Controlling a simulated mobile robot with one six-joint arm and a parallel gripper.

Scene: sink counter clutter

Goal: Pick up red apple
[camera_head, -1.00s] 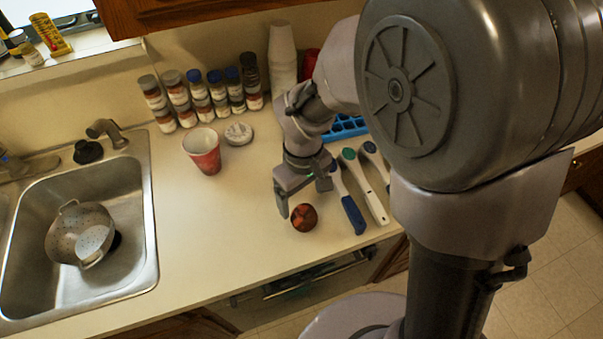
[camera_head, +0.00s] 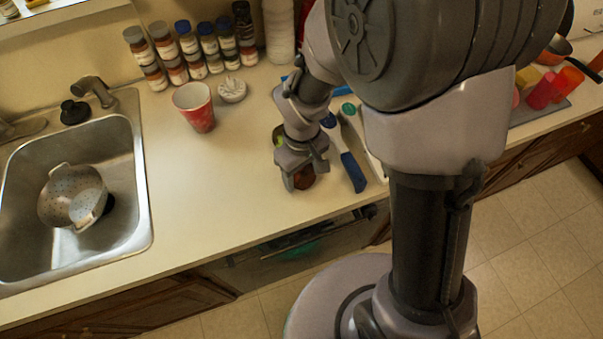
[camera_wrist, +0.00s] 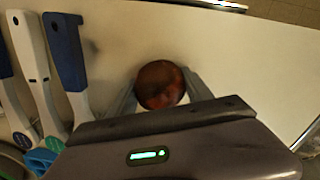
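The red apple (camera_head: 304,178) is dark red and round, near the front of the counter. In the wrist view the apple (camera_wrist: 160,84) sits between my two fingers, which press close against its left and right sides. My gripper (camera_head: 303,179) points down over it, and its fingers (camera_wrist: 161,88) appear shut on the apple. The gripper hides the apple's upper part in the head view. I cannot tell whether the apple still touches the counter.
Blue and white-handled utensils (camera_head: 353,172) lie right of the gripper. A red cup (camera_head: 198,112) and a white lid (camera_head: 232,90) stand behind left, before several spice jars (camera_head: 188,48). The sink (camera_head: 137,225) holds a colander (camera_head: 62,195). Counter between sink and apple is clear.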

